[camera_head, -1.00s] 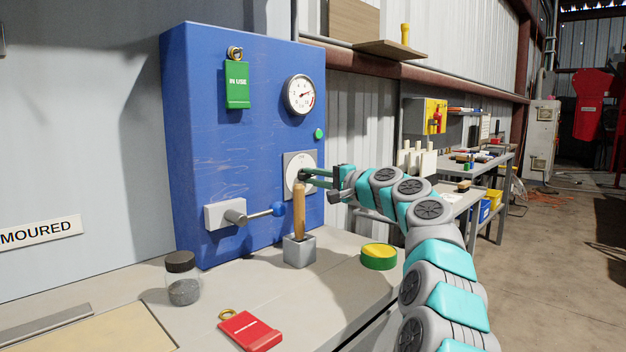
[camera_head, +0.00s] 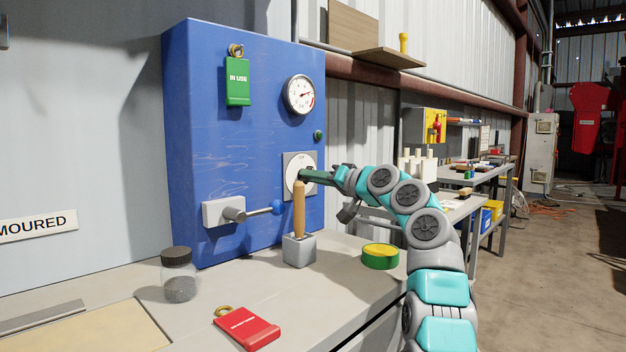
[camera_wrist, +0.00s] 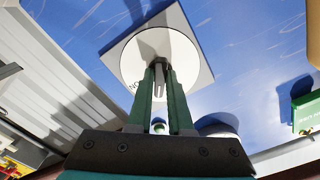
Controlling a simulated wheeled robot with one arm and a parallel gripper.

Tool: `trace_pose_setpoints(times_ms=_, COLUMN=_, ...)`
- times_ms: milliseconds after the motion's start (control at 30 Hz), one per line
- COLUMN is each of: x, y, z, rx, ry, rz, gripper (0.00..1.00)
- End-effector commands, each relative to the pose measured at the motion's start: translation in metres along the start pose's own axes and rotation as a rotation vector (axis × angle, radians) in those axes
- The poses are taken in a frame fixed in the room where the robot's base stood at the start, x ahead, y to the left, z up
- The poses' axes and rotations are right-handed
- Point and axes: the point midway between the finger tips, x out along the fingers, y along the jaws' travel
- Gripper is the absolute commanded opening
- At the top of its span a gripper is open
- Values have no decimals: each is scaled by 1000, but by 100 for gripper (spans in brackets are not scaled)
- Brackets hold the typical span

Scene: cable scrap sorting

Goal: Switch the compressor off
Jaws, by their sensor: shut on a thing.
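The compressor's blue panel (camera_head: 235,140) stands on the bench. A rotary switch with a white round dial (camera_head: 293,163) on a grey square plate sits low on its right side. In the wrist view the dial (camera_wrist: 135,62) carries lettering at its edge, partly covered by a finger. My gripper (camera_head: 303,176) is at the dial, shut on the grey switch knob (camera_wrist: 159,80). The knob is mostly hidden between the fingers, so I cannot read its exact setting. A small green lamp (camera_head: 318,135) above the switch looks dark.
A lever with a blue ball (camera_head: 277,207) and a wooden handle (camera_head: 299,210) upright in a grey block stand close to my gripper. A yellow-green tin (camera_head: 380,256), a jar (camera_head: 178,275) and a red tag (camera_head: 247,328) lie on the bench. A green IN USE tag (camera_head: 237,82) hangs above.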

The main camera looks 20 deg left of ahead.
Motion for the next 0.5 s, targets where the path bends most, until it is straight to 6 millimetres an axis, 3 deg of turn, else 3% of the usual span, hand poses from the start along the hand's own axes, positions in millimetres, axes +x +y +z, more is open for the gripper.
trace_pose_setpoints(times_ms=500, x=1, y=2, z=-1, rx=-452, ry=-5, rz=3, gripper=0)
